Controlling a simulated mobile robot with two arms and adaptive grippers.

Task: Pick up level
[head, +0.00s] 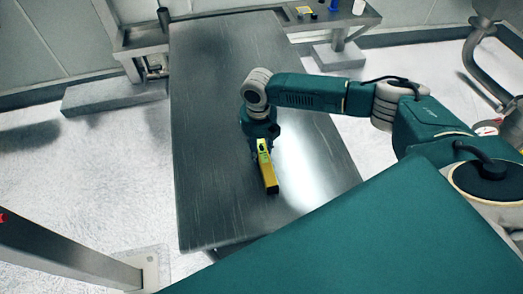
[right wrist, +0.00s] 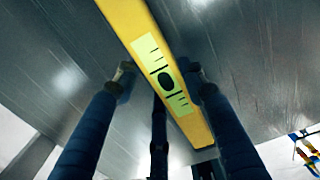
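The level is a yellow bar with a pale green label. In the head view the level (head: 266,168) is over the middle of the metal table (head: 215,120), its far end hidden by my right gripper (head: 262,138). The fingers are spread, one on each side, with a narrow gap visible beside the bar. It seems to lie on the table (right wrist: 260,70); contact underneath is not clear. My left gripper is not in view.
A side bench (head: 140,42) stands at the far left. The table's left part is bare. A metal post (head: 65,250) stands at the lower left.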

